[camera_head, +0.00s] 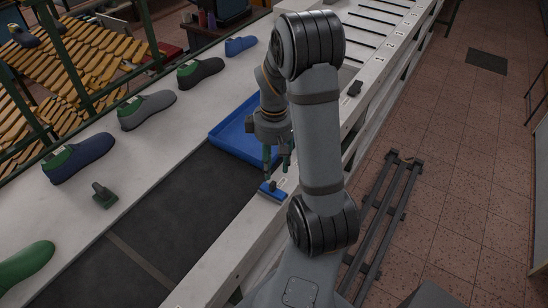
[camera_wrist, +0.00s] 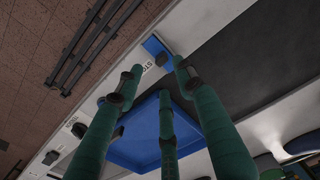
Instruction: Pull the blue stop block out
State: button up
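The blue stop block (camera_head: 272,192) sits on the white ledge at the right edge of the dark belt, just below my gripper. A small dark knob stands on its top. In the wrist view the blue block (camera_wrist: 152,45) lies beyond my fingertips, with its knob (camera_wrist: 161,59) showing between them and "STOP" lettering beside it. My gripper (camera_head: 278,167) has green fingers pointing down above the block. In the wrist view my gripper's (camera_wrist: 158,76) fingers are spread apart with nothing held between them. Contact with the block cannot be told.
A blue tray (camera_head: 222,144) lies on the line behind the block, close to my fingers. The dark belt (camera_head: 165,205) is bare nearby. Several shoes (camera_head: 148,109) stand along the left ledge. A small dark piece (camera_head: 355,88) sits on the right ledge.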

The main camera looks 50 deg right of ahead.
aim_at(271, 183)
jog(key=shift+r, duration=1.55)
notch_tip(271, 183, down, 12)
jog(key=shift+r, duration=0.2)
jog(key=shift+w+f, duration=0.1)
jog(key=shift+f, duration=0.2)
jog(key=shift+w+a+r, duration=0.15)
jog(key=shift+w, duration=0.25)
jog(key=shift+w+p, duration=0.3)
jog(key=shift+w, duration=0.05)
